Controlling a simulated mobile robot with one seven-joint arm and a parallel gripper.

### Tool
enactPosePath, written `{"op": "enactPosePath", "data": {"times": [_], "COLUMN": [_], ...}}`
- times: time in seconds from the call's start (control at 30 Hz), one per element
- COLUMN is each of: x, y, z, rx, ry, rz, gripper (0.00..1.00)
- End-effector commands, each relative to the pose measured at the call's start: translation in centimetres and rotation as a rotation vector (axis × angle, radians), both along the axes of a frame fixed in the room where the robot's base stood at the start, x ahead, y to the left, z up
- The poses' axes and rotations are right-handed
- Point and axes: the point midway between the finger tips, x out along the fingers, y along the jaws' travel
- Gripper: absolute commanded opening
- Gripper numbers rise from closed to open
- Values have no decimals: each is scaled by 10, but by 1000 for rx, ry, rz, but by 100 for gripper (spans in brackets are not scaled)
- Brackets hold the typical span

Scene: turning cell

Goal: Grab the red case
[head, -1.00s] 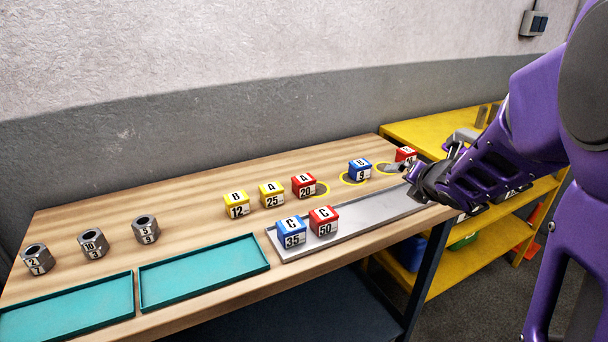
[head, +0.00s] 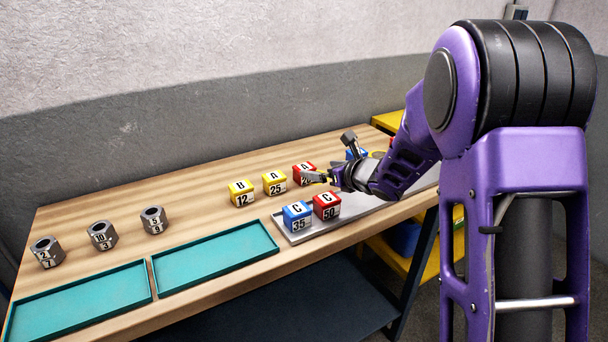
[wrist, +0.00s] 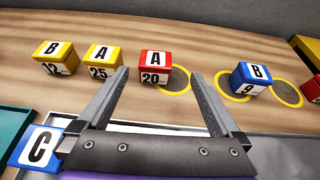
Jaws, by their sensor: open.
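A red case marked A 20 (wrist: 155,68) stands on the wooden bench, beside and partly over a yellow ring. In the head view it (head: 303,174) is partly covered by my gripper (head: 333,160). In the wrist view my gripper (wrist: 160,76) is open and empty, with the A 20 case ahead between its fingers, nearer the left one. I cannot tell how far apart they are. A second red case, marked C 50 (head: 326,206), stands on the grey tray (head: 290,232). Another red case (wrist: 312,87) shows at the right edge of the wrist view.
Yellow cases B 12 (head: 241,193) and A 25 (head: 274,183) stand left of A 20. Blue case B 9 (wrist: 250,79) stands to its right by a ring. Blue case C 35 (head: 297,217) is on the grey tray. Teal trays (head: 215,257) and hex nuts (head: 103,236) lie left.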

Motion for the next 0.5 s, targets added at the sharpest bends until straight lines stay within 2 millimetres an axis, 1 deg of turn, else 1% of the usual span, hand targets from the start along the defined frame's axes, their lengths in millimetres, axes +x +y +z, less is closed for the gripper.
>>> {"op": "enactPosePath", "data": {"times": [0.03,0.13,0.37,0.5], "x": [7,17,28,40], "y": [6,13,22,38], "z": [-5,-9,-15,-23], "rx": [-1,0,-1,1], "ry": [2,1,1,2], "rz": [2,1,0,1], "gripper": [100,100,100,100]}}
